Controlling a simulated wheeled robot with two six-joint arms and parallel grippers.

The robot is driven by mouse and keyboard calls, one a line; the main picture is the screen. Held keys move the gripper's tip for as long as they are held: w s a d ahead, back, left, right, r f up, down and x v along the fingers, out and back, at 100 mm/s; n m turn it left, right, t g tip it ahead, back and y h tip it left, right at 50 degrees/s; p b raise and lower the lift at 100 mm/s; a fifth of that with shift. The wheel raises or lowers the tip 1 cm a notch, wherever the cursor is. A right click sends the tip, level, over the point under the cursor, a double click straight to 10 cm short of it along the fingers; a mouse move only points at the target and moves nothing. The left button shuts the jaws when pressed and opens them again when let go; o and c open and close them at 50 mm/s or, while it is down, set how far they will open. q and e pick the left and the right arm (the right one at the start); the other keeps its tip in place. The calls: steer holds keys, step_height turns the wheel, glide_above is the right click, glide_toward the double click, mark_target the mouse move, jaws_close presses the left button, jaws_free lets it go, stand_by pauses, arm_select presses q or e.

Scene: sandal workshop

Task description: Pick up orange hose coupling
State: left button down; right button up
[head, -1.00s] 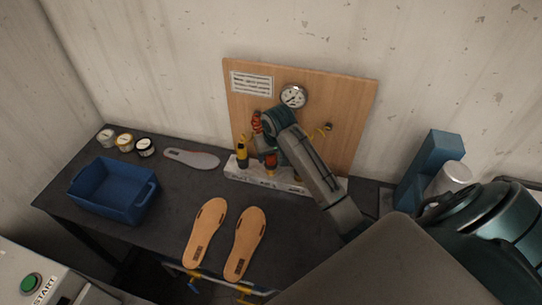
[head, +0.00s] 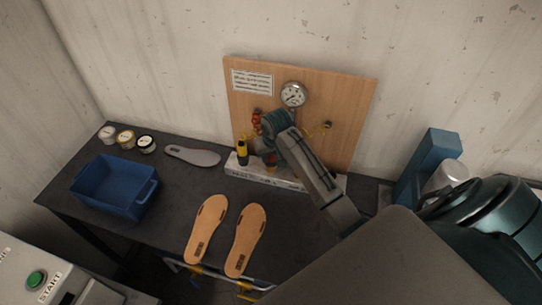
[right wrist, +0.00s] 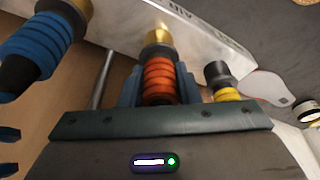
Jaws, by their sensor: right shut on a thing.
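The orange hose coupling (right wrist: 158,82) has a ribbed orange body and a brass end. My right gripper (right wrist: 158,92) is shut on its ribbed body, one finger on each side. The brass end points at the white rack (right wrist: 205,30), and I cannot tell whether it still touches it. In the head view the coupling (head: 270,160) shows partly below my right gripper (head: 266,146), at the front of the board. My left gripper is not in view.
A blue coupling (right wrist: 42,42) and a yellow-and-black tool (right wrist: 222,82) flank the gripper. A wooden board (head: 345,100) with a gauge (head: 293,94) stands behind. A blue bin (head: 112,190), small jars (head: 126,140) and insoles (head: 245,240) are on the dark table.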

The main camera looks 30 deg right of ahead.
steer(key=shift+r+b, duration=0.35)
steer(key=shift+r, duration=0.05)
step_height(320, 180, up, 2)
steer(key=shift+r+b, duration=0.1)
steer(key=shift+b, duration=0.75)
steer(key=s+a+r, duration=0.2)
steer(key=s+a, duration=0.8)
steer(key=s, duration=0.2)
steer(key=shift+a+b, duration=0.3)
steer(key=shift+a, duration=0.05)
